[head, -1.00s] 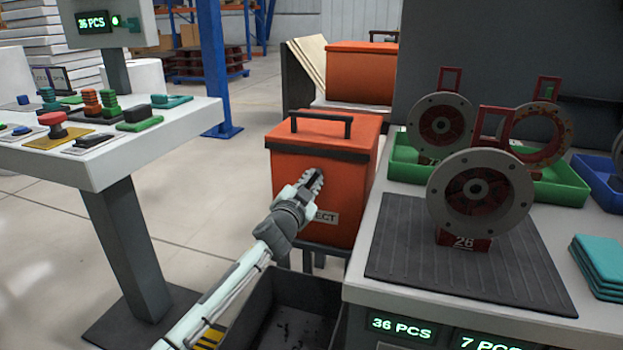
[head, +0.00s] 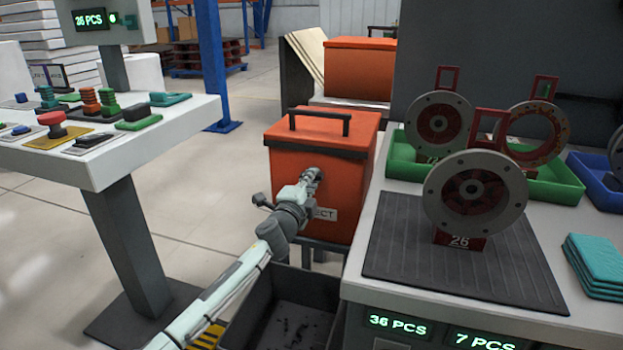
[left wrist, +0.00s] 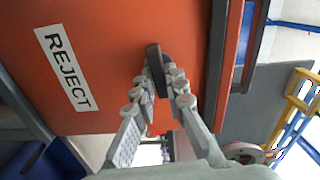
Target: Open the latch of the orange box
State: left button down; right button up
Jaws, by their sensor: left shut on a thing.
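The orange box (head: 345,185) stands on a dark stand, with a dark lid band and a black handle (head: 318,119) on top. Its front carries a white REJECT label, which shows in the left wrist view (left wrist: 64,68). My left gripper (head: 314,176) is at the front of the box. In the left wrist view its fingers (left wrist: 165,75) are shut on a small black latch (left wrist: 154,58) on the orange face. The fingers and wrist partly hide the latch and the label in the head view. My right gripper is not in view.
A dark open bin (head: 290,312) stands below the box. A white worktable (head: 405,212) with flanged parts and a dark mat is at the right. A white control table (head: 95,170) is at the left.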

pick_arm(q)
jog(key=shift+f+m, duration=0.1)
jog(key=shift+m, duration=0.6)
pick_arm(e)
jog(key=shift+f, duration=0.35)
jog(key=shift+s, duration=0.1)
pick_arm(q)
jog(key=c, duration=1.6)
grip_release()
jog(key=shift+o, duration=0.2)
jog(key=shift+s, duration=0.1)
jog(key=v, duration=1.2)
